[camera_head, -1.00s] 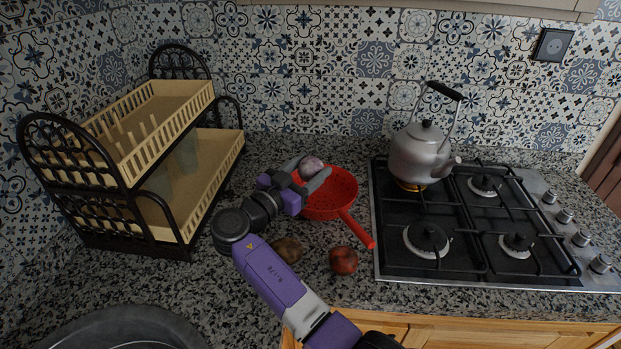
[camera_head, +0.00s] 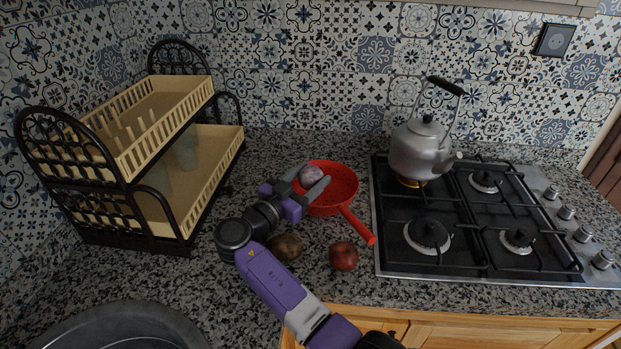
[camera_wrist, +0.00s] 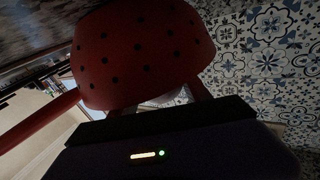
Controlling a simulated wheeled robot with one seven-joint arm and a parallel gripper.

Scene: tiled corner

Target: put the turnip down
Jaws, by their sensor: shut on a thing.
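The turnip (camera_head: 311,175) is pale with a purple tint and sits between the fingers of my gripper (camera_head: 313,181), which is shut on it. In the head view both overlap the left part of the red colander (camera_head: 343,184); whether the turnip touches it I cannot tell. The colander stands on the counter with its handle toward the front right. In the wrist view the colander's rounded, hole-dotted outside (camera_wrist: 145,50) fills the upper left, close in front of my gripper. The turnip is mostly hidden there.
A dark brown round item (camera_head: 287,247) and a reddish fruit (camera_head: 343,256) lie on the counter in front of the colander. A gas hob (camera_head: 465,262) with a kettle (camera_head: 420,150) stands right. A two-tier rack (camera_head: 205,180) stands left. A sink or round pan (camera_head: 120,330) is front left.

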